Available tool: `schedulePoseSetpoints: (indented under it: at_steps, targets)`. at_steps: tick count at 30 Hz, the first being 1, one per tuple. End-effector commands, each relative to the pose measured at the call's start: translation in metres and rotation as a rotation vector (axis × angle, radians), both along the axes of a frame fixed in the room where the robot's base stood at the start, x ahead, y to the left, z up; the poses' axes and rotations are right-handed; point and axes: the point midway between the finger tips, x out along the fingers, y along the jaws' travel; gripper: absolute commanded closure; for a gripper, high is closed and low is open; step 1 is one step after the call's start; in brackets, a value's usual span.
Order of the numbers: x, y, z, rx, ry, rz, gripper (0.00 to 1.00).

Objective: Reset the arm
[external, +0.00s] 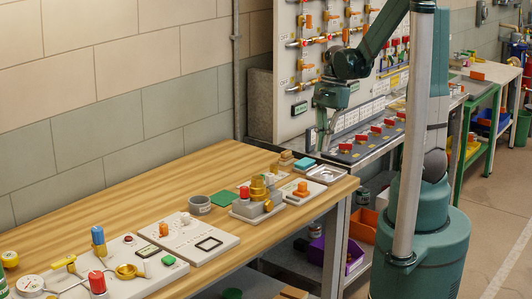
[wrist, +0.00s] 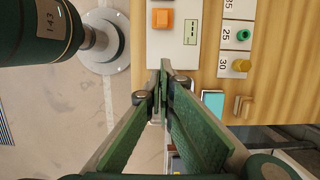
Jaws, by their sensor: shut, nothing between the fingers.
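My gripper (external: 322,147) points down from my bent arm near the far right corner of the wooden workbench (external: 120,210), in front of the valve panel. In the wrist view my gripper's green fingers (wrist: 163,72) meet at their tips, with nothing between them. The tips overlap the lower edge of a white panel with an orange button (wrist: 163,18) in that view. How high they are above the bench is hard to tell.
A cyan block (wrist: 212,101) and a wooden block (wrist: 243,106) lie beside the fingers in the wrist view. The valve board (external: 300,70) stands behind, with a row of red switches (external: 375,130) below it. The bench's front-middle wood is partly clear.

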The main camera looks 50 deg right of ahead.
Motion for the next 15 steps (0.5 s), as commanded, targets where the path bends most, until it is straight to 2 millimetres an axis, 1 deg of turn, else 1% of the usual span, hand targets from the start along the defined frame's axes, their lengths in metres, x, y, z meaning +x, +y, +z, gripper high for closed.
schedulePoseSetpoints:
  at_steps: [8, 15]
  targets:
    - [0.0, 0.002, 0.001, -0.004, -0.007, 0.013, 1.0]
    - [0.001, 0.013, 0.011, -0.036, -0.056, 0.098, 1.0]
